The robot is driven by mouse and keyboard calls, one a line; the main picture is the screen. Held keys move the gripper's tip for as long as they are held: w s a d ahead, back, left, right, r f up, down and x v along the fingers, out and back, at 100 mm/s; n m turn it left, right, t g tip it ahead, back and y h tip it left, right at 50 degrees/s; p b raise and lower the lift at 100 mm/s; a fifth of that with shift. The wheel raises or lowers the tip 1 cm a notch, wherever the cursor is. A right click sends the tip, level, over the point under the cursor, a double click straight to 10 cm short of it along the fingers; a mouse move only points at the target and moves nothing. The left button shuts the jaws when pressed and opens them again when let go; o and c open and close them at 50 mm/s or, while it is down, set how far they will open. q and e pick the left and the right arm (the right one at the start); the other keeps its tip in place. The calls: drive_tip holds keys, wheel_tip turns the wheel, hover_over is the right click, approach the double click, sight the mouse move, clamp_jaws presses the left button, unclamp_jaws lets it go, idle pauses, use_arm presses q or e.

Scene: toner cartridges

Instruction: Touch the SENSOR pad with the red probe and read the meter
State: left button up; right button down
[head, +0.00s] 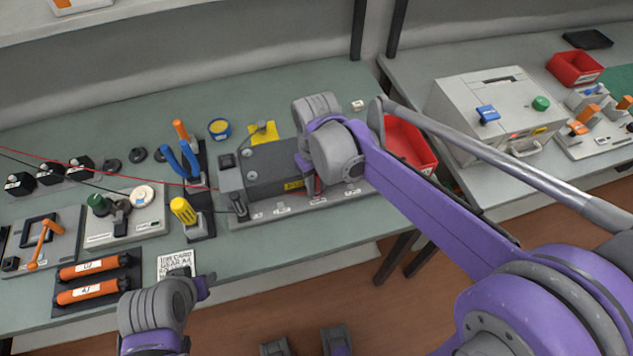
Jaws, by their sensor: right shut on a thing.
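A dark grey cartridge unit (270,170) with a yellow label lies on a grey base plate (262,222). Small pads with tiny labels line the plate's front edge; I cannot read which is SENSOR. My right gripper (308,172) reaches over the unit's right end, pointing down, shut on the red probe (318,187). Only a bit of the red probe shows, so I cannot tell whether its tip touches a pad. A black probe (240,206) stands at the plate's left end. My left gripper (205,286) is at the table's front edge, its opening unclear. No meter display is readable.
Blue pliers (180,162) and a yellow-handled tool (183,210) stand left of the plate. Orange rollers (88,293) lie on a dark mat at front left. A red bin (408,145) stands behind my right arm. Red and black leads cross the table's left side.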

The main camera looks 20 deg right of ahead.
idle(0.6)
drive_tip(key=shift+r+p, duration=2.2)
drive_tip(key=shift+r, duration=1.35)
use_arm(q)
drive_tip(key=r, duration=0.1)
drive_tip(key=w+r, duration=0.1)
drive_tip(key=r, duration=0.3)
drive_tip(key=shift+w+r, duration=0.2)
drive_tip(key=shift+w, duration=0.15)
drive_tip(key=shift+s, duration=0.1)
use_arm(e)
drive_tip(key=shift+f, duration=0.1)
